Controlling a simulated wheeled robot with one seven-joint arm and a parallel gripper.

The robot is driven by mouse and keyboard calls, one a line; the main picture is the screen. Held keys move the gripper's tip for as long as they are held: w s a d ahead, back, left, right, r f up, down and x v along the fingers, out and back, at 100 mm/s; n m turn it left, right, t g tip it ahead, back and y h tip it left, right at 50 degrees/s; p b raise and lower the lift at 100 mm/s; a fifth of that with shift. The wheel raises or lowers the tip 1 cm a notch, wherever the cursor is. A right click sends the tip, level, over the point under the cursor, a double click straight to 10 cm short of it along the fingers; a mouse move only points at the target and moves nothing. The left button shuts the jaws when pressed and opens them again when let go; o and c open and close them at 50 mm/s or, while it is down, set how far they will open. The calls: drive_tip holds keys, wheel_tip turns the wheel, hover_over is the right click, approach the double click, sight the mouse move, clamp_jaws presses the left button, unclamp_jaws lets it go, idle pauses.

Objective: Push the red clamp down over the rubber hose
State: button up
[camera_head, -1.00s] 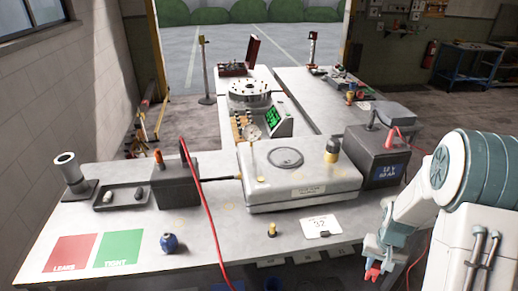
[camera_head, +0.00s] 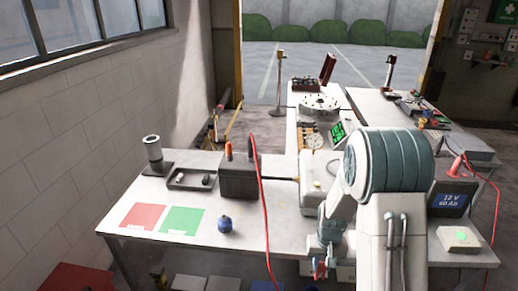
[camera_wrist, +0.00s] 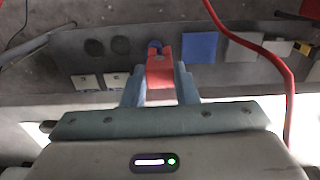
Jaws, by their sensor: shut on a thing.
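My gripper (camera_head: 319,272) is in front of the bench's near edge, pointing down, with red between its fingers. In the wrist view my gripper (camera_wrist: 161,85) is shut on a red piece, which looks like the red clamp (camera_wrist: 160,70). A small dark blue round part shows just beyond the clamp's tip; I cannot tell whether they touch. I cannot pick out the rubber hose for certain. A long red cable or hose (camera_head: 264,205) rises from behind the black box and hangs over the bench front; it also shows at right in the wrist view (camera_wrist: 262,55).
The bench (camera_head: 180,250) holds a black box (camera_head: 238,178), a dark tray (camera_head: 190,179), red (camera_head: 143,216) and green (camera_head: 181,220) pads, and a blue round object (camera_head: 225,225). A battery (camera_head: 452,198) stands right.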

drive_tip(key=shift+f+b, duration=0.4)
drive_tip(key=shift+f, duration=0.3)
drive_tip(key=shift+r+p, duration=0.3)
drive_tip(key=w+a+r+n, duration=0.2)
drive_tip(key=a+r+n, duration=0.6)
drive_tip(key=r, duration=0.2)
drive_tip(key=w+a+r+n, duration=0.3)
drive_tip(key=a+r+n, duration=0.5)
drive_tip(key=r, duration=0.3)
drive_tip(key=shift+w+n, duration=0.15)
drive_tip(key=shift+n, duration=0.65)
